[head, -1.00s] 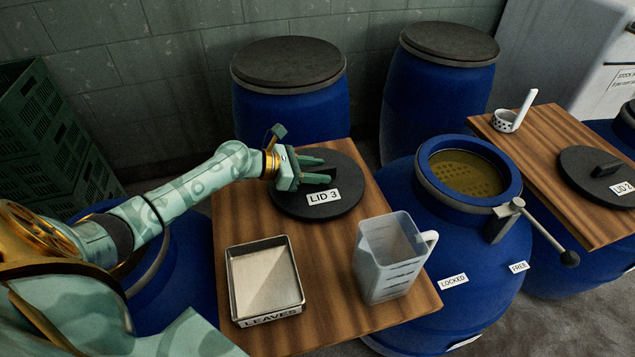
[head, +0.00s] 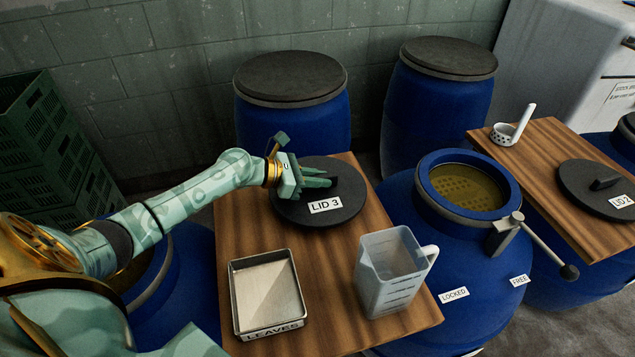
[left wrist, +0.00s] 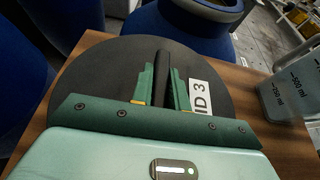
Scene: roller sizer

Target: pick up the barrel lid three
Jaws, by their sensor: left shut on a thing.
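Barrel lid three (head: 345,212) is a dark round disc with a white "LID 3" label and a raised bar handle. It lies on the wooden board, and I see no clear gap under it. My left gripper (head: 322,180) reaches over it from the left. In the left wrist view the lid (left wrist: 100,80) fills the middle, and my left gripper (left wrist: 162,88) has its two green fingers on either side of the dark handle (left wrist: 162,68), shut on it. My right gripper is in neither view.
A metal tray marked "LEAVES" (head: 234,300) and a clear measuring jug (head: 390,275) stand on the same board (head: 320,335). An open blue barrel (head: 450,270) with a lever is to the right. Closed barrels (head: 295,130) stand behind. Lid 2 (head: 590,190) lies on the right board.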

